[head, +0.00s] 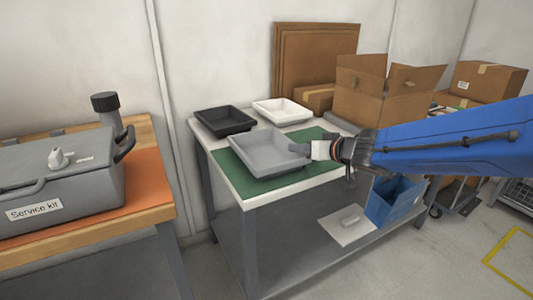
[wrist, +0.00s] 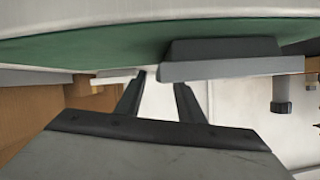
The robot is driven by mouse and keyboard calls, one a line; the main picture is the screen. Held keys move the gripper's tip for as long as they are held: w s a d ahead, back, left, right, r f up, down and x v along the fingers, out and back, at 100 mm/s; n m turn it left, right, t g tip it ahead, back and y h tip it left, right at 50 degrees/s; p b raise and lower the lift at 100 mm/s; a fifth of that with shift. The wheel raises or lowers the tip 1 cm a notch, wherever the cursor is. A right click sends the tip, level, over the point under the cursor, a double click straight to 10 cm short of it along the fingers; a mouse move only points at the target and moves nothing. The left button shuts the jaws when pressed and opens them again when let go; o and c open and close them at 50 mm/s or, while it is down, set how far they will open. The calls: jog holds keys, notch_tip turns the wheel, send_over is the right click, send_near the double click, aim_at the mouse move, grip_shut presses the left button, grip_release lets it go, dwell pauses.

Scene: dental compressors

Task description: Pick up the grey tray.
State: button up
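The grey tray (head: 262,150) lies on a green mat on the workbench in the head view. My gripper (head: 311,150) is at the tray's right corner and overlaps it in that view. The wrist view looks upside down. Whether a finger touches the tray cannot be told.
A black tray (head: 224,121) and a white tray (head: 283,111) stand behind on the same workbench (head: 277,198). An open cardboard box (head: 375,95) is at the back right. A blue bin (head: 392,203) sits on the lower shelf. A service kit case (head: 60,180) stands on the left table.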

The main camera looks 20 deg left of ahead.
jog(key=shift+x, duration=2.65)
jog(key=shift+r, duration=0.1)
jog(key=shift+c, duration=0.4)
grip_shut()
